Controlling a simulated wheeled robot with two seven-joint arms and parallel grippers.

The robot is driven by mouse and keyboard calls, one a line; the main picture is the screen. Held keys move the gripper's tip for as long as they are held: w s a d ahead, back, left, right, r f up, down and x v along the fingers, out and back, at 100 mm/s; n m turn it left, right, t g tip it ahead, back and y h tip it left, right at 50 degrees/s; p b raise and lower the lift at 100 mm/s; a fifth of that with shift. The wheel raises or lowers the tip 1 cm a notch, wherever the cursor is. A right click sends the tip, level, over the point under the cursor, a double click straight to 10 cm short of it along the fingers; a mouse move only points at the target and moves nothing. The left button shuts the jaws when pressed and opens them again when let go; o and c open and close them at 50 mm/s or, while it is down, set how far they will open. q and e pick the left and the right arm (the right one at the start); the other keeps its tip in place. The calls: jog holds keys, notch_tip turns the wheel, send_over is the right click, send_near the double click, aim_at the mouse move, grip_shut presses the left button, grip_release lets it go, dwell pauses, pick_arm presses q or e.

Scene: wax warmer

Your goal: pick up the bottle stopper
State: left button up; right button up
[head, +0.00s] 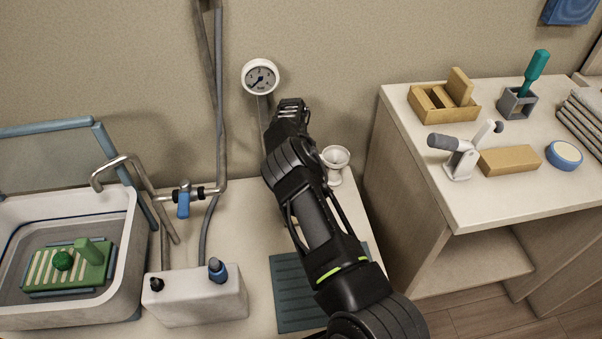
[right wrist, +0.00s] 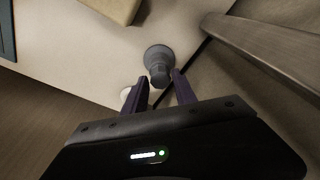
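A grey stopper (right wrist: 158,60) with a round, wide end and a narrower knob is on the pale counter in the right wrist view. I take it to be the bottle stopper. My right gripper (right wrist: 162,80) is open, with its two dark fingers apart. The stopper's knob lies at the gap between the fingertips; I cannot tell whether they touch it. In the head view my right gripper (head: 290,106) is at the back of the counter near the wall, and the stopper is hidden there. My left gripper is not in view.
A pipe and gauge (head: 261,77) are close by on the wall. A white box with a blue cap (head: 198,298), a ribbed mat (head: 290,286) and a sink (head: 120,250) are nearer or left.

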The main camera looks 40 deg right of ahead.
jog(key=shift+w+d+f, duration=0.1)
jog(key=shift+d+f, duration=0.05)
jog(key=shift+f, duration=0.8)
grip_shut()
